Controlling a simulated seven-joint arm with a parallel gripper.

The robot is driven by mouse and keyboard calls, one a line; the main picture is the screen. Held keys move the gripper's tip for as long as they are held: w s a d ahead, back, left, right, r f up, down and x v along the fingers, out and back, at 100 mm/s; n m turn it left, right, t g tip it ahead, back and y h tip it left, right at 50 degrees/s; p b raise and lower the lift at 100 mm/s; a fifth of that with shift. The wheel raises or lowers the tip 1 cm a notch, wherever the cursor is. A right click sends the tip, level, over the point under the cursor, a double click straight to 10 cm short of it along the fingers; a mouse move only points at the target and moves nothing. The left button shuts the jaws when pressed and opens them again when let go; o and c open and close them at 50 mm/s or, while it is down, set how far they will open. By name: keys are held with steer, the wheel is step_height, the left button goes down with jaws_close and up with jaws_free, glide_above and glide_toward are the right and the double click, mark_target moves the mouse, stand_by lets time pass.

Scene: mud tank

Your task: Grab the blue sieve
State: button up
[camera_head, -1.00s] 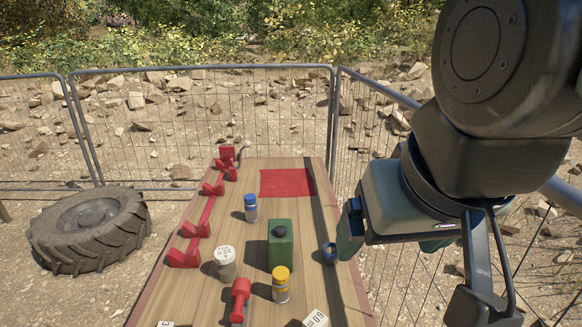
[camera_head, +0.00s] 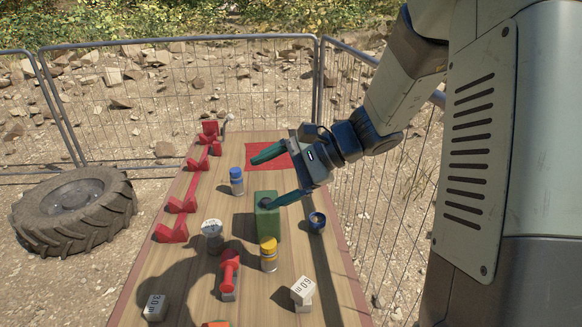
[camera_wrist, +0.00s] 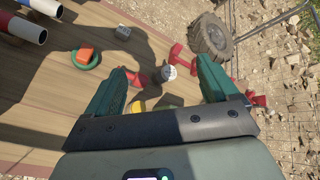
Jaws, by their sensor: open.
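A small blue round open-topped thing (camera_head: 317,222) stands on the wooden table, right of the green canister; it may be the blue sieve, but it is too small to tell. My gripper (camera_head: 260,182) is open and empty. It hangs above the table, its green fingers reaching left over the canister and red mat. In the head view the blue thing shows just below and right of the fingers. In the wrist view my gripper (camera_wrist: 162,70) is spread wide with nothing between its tips. I cannot make out the blue thing there.
The green canister (camera_head: 267,228), blue-capped bottle (camera_head: 236,182), yellow-capped bottle (camera_head: 268,256), white-lidded jar (camera_head: 212,238) and red-headed hammer (camera_head: 229,272) stand close by. A red rack (camera_head: 182,205) lines the left edge. Pipes (camera_wrist: 28,27) show in the wrist view. A fence surrounds the table.

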steer(key=w+d+f+m+t+y, duration=0.2)
steer(key=w+d+f+m+t, duration=0.8)
steer(key=w+f+m, duration=0.35)
steer(key=w+d+f+m+t+h, duration=0.2)
steer(key=d+f+m+t+h, duration=0.25)
steer(key=d+f+m, duration=0.35)
steer(key=n, duration=0.1)
glide_toward(313, 214)
steer(key=shift+w+a+r+h, duration=0.3)
steer(key=shift+a+r+h, duration=0.15)
steer(key=shift+r, duration=0.3)
steer(key=shift+w+a+f, duration=0.4)
steer(key=shift+w+f, duration=0.05)
steer(key=shift+w, duration=0.25)
steer(key=shift+x, duration=3)
steer(key=shift+c, duration=0.3)
steer(key=c, duration=1)
